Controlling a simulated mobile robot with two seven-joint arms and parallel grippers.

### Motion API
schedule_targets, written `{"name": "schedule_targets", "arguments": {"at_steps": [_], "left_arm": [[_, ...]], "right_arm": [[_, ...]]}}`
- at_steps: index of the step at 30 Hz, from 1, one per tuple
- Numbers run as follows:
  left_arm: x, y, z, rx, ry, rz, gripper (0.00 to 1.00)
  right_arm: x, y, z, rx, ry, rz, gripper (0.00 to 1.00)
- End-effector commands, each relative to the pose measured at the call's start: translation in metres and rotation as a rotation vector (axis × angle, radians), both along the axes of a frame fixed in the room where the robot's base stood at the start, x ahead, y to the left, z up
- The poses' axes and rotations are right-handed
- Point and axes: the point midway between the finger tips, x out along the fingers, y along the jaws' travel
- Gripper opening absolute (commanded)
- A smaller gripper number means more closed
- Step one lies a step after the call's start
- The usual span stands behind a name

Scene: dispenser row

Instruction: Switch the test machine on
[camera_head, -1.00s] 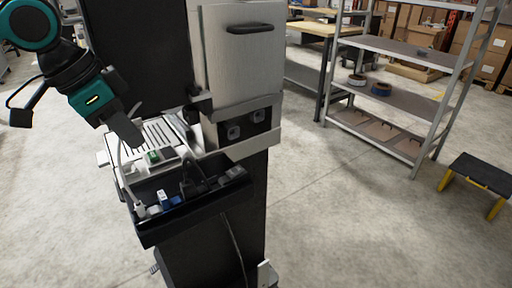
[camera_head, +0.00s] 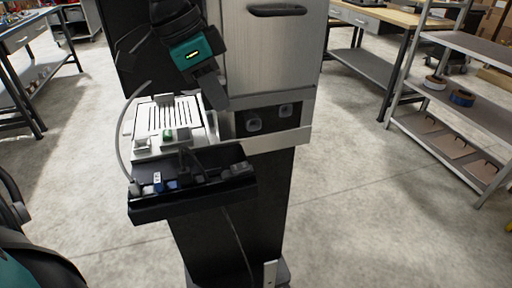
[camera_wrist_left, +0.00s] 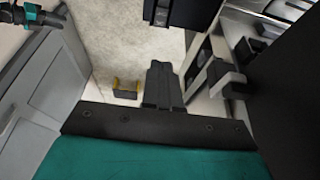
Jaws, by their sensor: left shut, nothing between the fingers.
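The test machine is a tall unit with a pale upper cabinet (camera_head: 272,55) on a dark pedestal (camera_head: 240,200). A black panel on its front carries two dark square fittings, a left one (camera_head: 254,123) and a right one (camera_head: 286,110). Left of it sits a white slotted device (camera_head: 148,120) with a small green part (camera_head: 168,134). My left gripper (camera_head: 219,104) is shut and empty, pointing down beside the panel's left end, above the white device's right side. In the left wrist view its fingers (camera_wrist_left: 163,84) are together. Contact cannot be judged. My right gripper is not in view.
A black tray (camera_head: 195,203) with plugs and small parts juts out in front below the device. A grey cable (camera_head: 122,150) loops at its left. A metal shelf (camera_head: 465,110) stands at the right and a workbench (camera_head: 20,35) at the far left. Floor around the pedestal is clear.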

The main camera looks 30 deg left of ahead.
Motion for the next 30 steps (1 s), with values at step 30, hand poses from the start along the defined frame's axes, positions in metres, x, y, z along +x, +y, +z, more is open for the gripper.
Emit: {"name": "schedule_targets", "arguments": {"at_steps": [30], "left_arm": [[0.027, -0.023, -0.103, 0.003, 0.004, -0.001, 0.0]], "right_arm": [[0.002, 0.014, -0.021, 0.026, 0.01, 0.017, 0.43]]}}
